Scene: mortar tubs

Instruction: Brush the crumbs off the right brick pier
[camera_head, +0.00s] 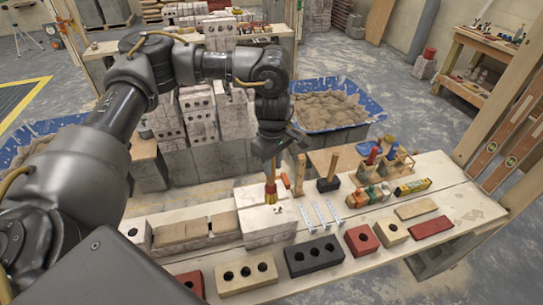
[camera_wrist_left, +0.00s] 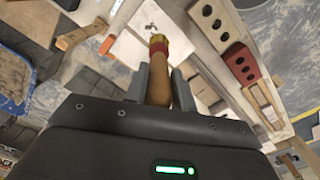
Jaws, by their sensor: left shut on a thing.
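My left gripper (camera_head: 271,146) is shut on the wooden handle of a brush (camera_head: 271,187) and points it downward. In the left wrist view the handle of the brush (camera_wrist_left: 158,80) sits between the two fingers, with a red band and a yellowish end. The right pier (camera_head: 266,222) is a pale whitish block at the right end of a row of bricks. The brush tip is at or just above its top; I cannot tell whether it touches. My right gripper is not in view.
A dark holed brick (camera_head: 313,256), a tan holed brick (camera_head: 246,273) and a red brick (camera_head: 361,240) lie along the bench front. A blue-lined tub (camera_head: 330,110) is behind.

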